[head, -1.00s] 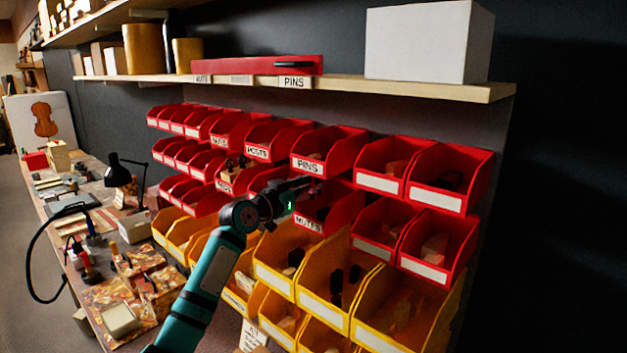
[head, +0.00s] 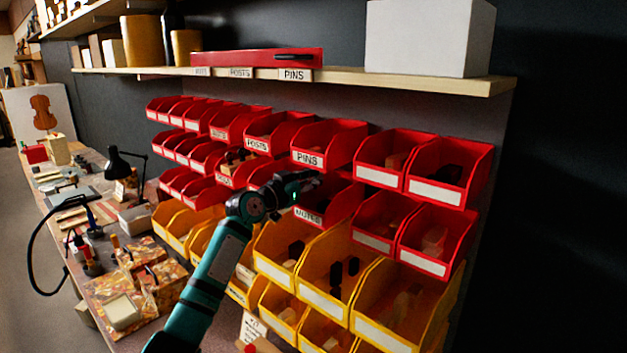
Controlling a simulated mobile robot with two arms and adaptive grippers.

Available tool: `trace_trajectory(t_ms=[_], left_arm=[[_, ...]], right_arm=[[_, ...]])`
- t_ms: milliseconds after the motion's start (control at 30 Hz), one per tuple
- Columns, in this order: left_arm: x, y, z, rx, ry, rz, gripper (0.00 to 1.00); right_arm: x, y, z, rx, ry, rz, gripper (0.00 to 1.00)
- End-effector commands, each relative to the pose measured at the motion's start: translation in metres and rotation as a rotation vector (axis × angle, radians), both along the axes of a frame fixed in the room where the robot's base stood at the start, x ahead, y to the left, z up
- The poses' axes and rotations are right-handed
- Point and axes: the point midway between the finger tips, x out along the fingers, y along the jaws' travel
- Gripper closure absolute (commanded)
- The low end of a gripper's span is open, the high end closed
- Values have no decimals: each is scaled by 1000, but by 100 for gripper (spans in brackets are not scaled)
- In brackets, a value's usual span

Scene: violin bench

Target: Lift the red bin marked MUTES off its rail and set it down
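The red bin marked MUTES (head: 337,204) hangs in the second red row, below the red bin marked PINS (head: 335,142). Its white label is on its front lip and it looks level. My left gripper (head: 308,182) is at the bin's upper left, over its open top and just below the PINS bin. The gripper is dark and small against the bins, so its fingers do not show as open or shut, and I cannot tell whether it touches the bin. My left arm covers part of the bins to the left. My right gripper is not in view.
Red bins crowd both sides, with yellow bins (head: 327,282) below. A wooden shelf (head: 345,80) overhangs, holding a white box (head: 428,38) and a red tray (head: 255,62). The bench at left holds a lamp (head: 118,165), wood blocks and tools.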

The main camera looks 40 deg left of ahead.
Motion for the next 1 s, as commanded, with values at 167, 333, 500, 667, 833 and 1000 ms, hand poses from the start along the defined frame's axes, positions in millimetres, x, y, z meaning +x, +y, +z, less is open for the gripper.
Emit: trace_trajectory(t_ms=[167,333,500,667,833,1000], left_arm=[[0,0,0,0,0,0,100],[0,0,0,0,0,0,100],[0,0,0,0,0,1,100],[0,0,1,0,-1,1,100],[0,0,3,0,-1,1,100],[0,0,5,1,-1,1,100]], right_arm=[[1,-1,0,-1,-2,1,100],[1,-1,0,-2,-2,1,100],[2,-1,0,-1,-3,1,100],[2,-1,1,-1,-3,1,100],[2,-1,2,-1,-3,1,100],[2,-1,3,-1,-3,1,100]])
